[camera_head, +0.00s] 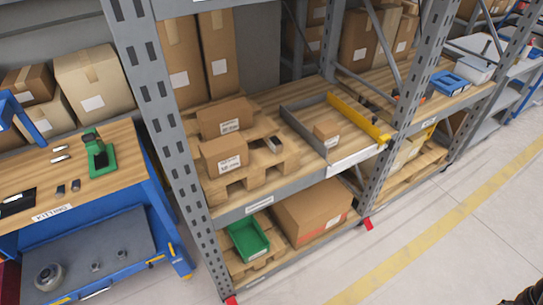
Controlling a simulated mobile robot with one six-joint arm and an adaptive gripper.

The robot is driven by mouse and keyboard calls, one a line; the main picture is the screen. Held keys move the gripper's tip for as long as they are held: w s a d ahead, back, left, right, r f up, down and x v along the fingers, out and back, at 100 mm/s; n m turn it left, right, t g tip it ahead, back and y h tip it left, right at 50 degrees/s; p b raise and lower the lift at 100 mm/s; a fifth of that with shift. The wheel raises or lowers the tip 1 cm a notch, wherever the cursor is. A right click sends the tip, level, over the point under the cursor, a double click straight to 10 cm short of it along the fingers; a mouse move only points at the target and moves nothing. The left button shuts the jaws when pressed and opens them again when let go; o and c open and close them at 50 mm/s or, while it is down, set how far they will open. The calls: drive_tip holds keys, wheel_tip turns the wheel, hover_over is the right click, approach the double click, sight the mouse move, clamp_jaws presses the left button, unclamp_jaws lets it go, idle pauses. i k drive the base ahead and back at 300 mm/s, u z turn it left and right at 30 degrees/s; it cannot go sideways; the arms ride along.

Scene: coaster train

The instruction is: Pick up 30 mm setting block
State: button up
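I cannot tell for certain which thing is the 30 mm setting block. Two small dark blocks, one (61,190) and another (76,185), lie side by side on the wooden top of the kitting bench (120,180) at the left. Two small light metallic pieces, one (60,148) and another (61,158), lie further back on the same top. No size marking is readable on any of them. My gripper is not in view.
A green fixture (102,160) stands on the bench, right of the small pieces. A black flat item (17,201) lies at the left. A grey rack upright (160,120) stands right of the bench. The aisle floor (410,240) is clear.

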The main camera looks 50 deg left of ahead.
sight(276, 145)
drive_tip(key=z, duration=0.15)
drive_tip(key=k, duration=0.65)
drive_tip(key=u, duration=2.8)
drive_tip(key=i, duration=0.5)
drive_tip(key=z, duration=0.05)
